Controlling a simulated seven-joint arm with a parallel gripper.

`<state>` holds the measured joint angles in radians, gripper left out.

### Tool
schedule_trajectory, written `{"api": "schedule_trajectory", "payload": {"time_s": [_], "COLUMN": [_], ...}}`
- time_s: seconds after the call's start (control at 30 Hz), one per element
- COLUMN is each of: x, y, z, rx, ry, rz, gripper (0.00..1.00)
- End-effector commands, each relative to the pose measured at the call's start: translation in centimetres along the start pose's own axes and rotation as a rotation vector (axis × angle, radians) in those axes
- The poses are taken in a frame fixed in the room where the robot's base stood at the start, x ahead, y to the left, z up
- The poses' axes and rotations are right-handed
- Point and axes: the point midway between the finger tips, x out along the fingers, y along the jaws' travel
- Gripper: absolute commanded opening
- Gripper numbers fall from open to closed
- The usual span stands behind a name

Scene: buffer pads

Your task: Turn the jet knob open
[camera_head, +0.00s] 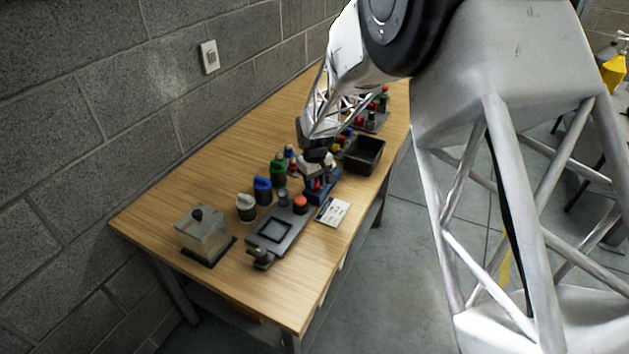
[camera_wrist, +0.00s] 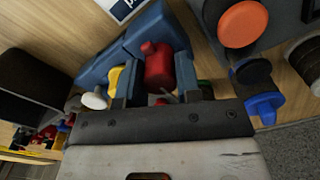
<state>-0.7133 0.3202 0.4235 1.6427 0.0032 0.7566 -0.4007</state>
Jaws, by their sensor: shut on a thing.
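A red knob (camera_wrist: 158,68) with a small stub on its side shows in the wrist view, next to a blue block (camera_wrist: 108,62). I take it to be the jet knob. My gripper (camera_wrist: 160,88) has one finger on each side of it and is shut on it. In the head view my gripper (camera_head: 319,172) is low over the blue block (camera_head: 322,190), near the right edge of the table. The red knob is hidden by the gripper there. How far the knob is turned cannot be told.
A grey panel (camera_head: 265,246) with an orange-red round button (camera_head: 300,203) lies just nearer on the table (camera_head: 150,217). Blue, green and white-topped jars stand to the left. A black bin (camera_head: 364,154) and a white card (camera_head: 334,211) are close by. A grey wall runs along the left.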

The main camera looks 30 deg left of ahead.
Motion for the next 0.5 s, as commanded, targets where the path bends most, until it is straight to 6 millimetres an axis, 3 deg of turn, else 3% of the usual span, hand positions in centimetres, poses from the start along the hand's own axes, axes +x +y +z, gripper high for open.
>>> {"api": "schedule_trajectory", "payload": {"time_s": [0.47, 0.5], "x": [0.08, 0.08], "y": [0.04, 0.04], "z": [0.01, 0.01], "rx": [-0.002, -0.002], "ry": [0.0, 0.0], "rz": [0.0, 0.0], "gripper": [0.08, 0.35]}}
